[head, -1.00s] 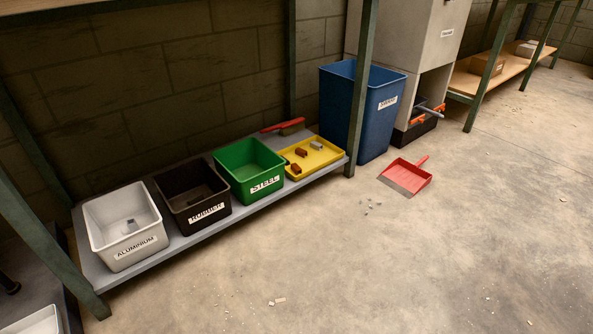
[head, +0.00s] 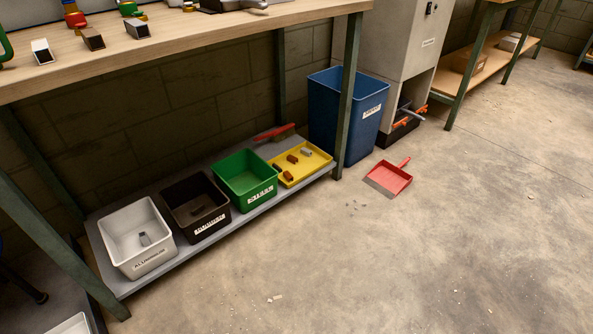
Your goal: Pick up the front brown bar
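A yellow tray (head: 318,164) stands at the right end of the low grey shelf. In it lie two small brown bars and a grey bar (head: 305,151). The front brown bar (head: 288,176) is near the tray's front left corner. The other brown bar (head: 292,158) lies behind it. On the bench top, a dark brownish bar (head: 92,38) lies between a light-ended bar (head: 41,50) and a grey bar (head: 137,28). Neither of my grippers is in view.
White (head: 125,262), black (head: 207,230) and green (head: 258,194) bins stand left of the tray on the shelf (head: 205,248), under the wooden bench (head: 200,50). A bench leg (head: 347,95), a blue bin (head: 365,130) and a red dustpan (head: 392,176) are at right. The front floor is largely clear.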

